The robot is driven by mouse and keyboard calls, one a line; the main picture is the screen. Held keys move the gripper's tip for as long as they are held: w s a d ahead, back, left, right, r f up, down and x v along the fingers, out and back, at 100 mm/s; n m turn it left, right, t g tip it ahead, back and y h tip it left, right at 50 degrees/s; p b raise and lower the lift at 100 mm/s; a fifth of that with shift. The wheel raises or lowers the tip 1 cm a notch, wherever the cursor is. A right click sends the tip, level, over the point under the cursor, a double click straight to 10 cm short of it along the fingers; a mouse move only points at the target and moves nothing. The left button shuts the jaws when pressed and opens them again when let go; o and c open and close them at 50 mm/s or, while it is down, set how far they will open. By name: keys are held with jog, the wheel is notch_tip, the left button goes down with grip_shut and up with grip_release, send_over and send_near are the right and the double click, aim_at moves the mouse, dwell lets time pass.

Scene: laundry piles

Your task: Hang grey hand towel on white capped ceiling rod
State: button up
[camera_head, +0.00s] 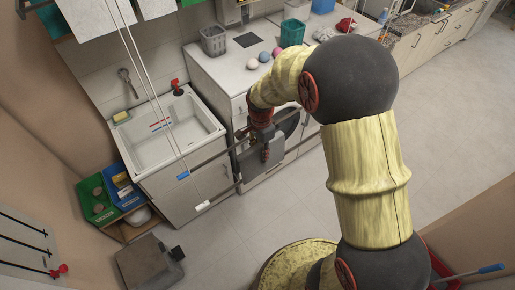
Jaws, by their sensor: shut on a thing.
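My gripper (264,152) is in the middle of the picture, in front of the white counter. It is shut on a dark grey piece of cloth, which seems to be the grey hand towel (248,164); my gripper and arm hide part of it. The other rod ends in a blue cap (183,175).
A white sink (207,122) stands behind the rods. Light cloths (88,14) hang at the top left. Baskets and balls sit on the counter (222,72). Green (88,213) and blue bins are at the left. A grey box (145,262) is on the floor. Grey bars cross near my gripper.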

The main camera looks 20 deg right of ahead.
jog(key=shift+w+f+b, duration=0.1)
jog(key=shift+f+b, duration=4.25)
jog(key=shift+f, duration=2.7)
jog(key=o, duration=1.2)
jog(key=shift+c, duration=0.2)
jog(key=shift+o, duration=0.7)
jog(key=shift+r, duration=0.1)
notch_tip(320, 180, up, 12)
jog(key=shift+f, duration=0.1)
